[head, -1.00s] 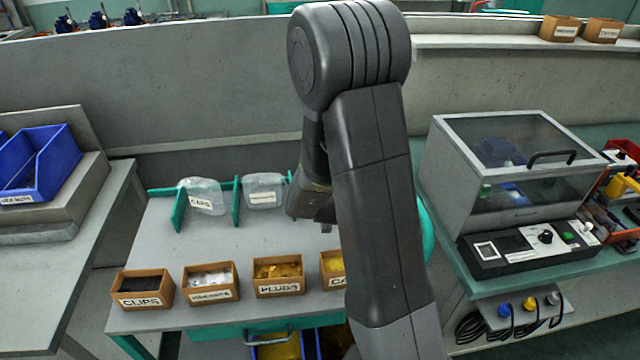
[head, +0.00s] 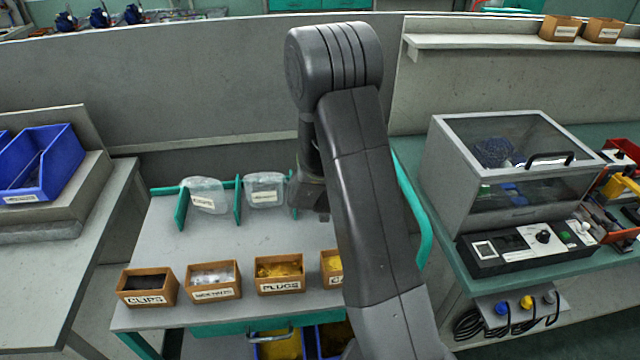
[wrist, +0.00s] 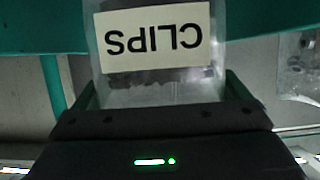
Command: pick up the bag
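A clear bag (wrist: 160,88) with a white CLIPS label, upside down in the wrist view, fills the space in front of my gripper (wrist: 164,80). The green fingers stand apart at the bag's left and right sides; I see no clear squeeze on it. In the head view my gripper (head: 316,205) hangs at the right of the rack, partly hidden by my arm. Two clear labelled bags stand in the rack, a left one (head: 204,192) and a middle one (head: 265,188). The CLIPS bag is not seen there.
Green rack dividers (head: 238,202) stand between the bags. Open boxes of clips (head: 147,287), plugs (head: 279,273) and other parts line the table's front. A lidded machine (head: 515,165) stands at right, blue bins (head: 45,160) at left. The table between rack and boxes is clear.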

